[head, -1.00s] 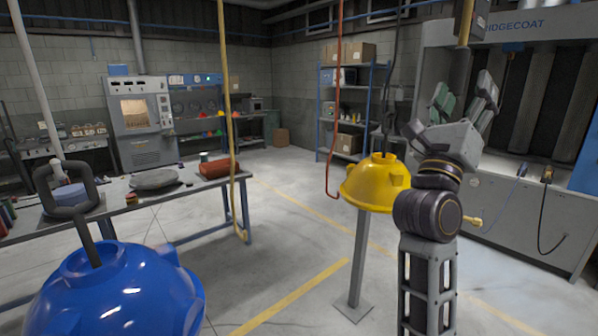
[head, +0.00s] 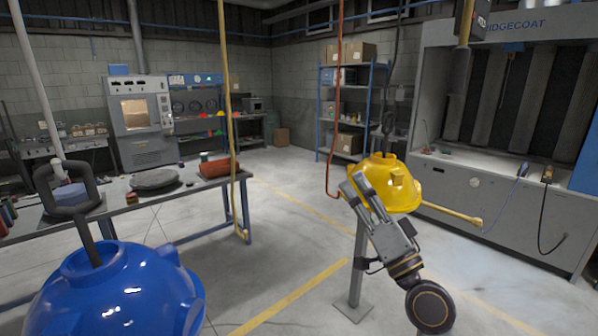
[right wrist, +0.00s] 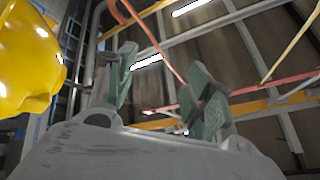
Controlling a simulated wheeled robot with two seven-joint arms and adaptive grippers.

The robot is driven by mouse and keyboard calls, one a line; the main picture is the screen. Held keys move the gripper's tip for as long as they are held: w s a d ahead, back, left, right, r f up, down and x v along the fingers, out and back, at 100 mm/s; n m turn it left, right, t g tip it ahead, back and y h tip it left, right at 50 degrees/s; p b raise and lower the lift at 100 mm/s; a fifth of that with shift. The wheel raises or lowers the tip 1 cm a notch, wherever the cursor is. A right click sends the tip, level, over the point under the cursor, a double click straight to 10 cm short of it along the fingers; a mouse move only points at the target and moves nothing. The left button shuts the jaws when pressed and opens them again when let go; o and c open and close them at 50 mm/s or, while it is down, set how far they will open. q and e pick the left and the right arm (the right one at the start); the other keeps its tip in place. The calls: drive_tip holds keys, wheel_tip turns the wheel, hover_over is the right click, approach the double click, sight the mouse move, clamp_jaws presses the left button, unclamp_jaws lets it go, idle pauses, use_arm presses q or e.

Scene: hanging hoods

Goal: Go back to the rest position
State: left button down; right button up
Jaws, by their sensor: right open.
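My right gripper (head: 354,184) is in front of the yellow hood (head: 398,188) in the head view, its fingers pointing up and to the left. It is open and empty; in the right wrist view its two green-grey fingers (right wrist: 165,85) stand apart with nothing between them. The yellow hood hangs from a dark hook and is partly hidden by the gripper. It also shows at the left edge of the right wrist view (right wrist: 28,60). Whether the gripper touches the hood I cannot tell. My left gripper is not in view.
A blue hood (head: 115,295) hangs close at the lower left from a dark looped hook (head: 67,190). A yellow pole (head: 228,110) and a red hose (head: 337,100) hang down mid-view. A workbench (head: 120,208) stands left, a grey booth (head: 500,210) right. Open floor lies between.

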drive_tip(key=s+f+n+g+h, duration=0.1)
drive_tip(key=f+n+g, duration=0.15)
drive_tip(key=f, duration=0.65)
drive_tip(key=s+a+f+n+g+h, duration=0.15)
drive_tip(key=f+g, duration=0.25)
drive_tip(key=f, duration=0.6)
drive_tip(key=s+f+n+g+h, duration=0.1)
drive_tip(key=s+f+g+h, duration=0.15)
drive_tip(key=f, duration=0.65)
drive_tip(key=s+d+f+g+h, duration=0.3)
drive_tip(key=s+d+f+g, duration=0.25)
drive_tip(key=s+f, duration=0.35)
drive_tip(key=s+d+f+g+h, duration=0.4)
drive_tip(key=s+d+f, duration=0.35)
drive_tip(key=f, duration=0.25)
wheel_tip(320, 180, down, 31)
drive_tip(key=s+a+n, duration=0.1)
drive_tip(key=s, duration=0.1)
drive_tip(key=s+d+f+g, duration=0.1)
drive_tip(key=s+d+f, duration=0.1)
drive_tip(key=s+f, duration=0.9)
drive_tip(key=s+d+f+g, duration=0.1)
drive_tip(key=s+d+f, duration=0.1)
drive_tip(key=s+f, duration=0.9)
drive_tip(key=shift+s, duration=0.5)
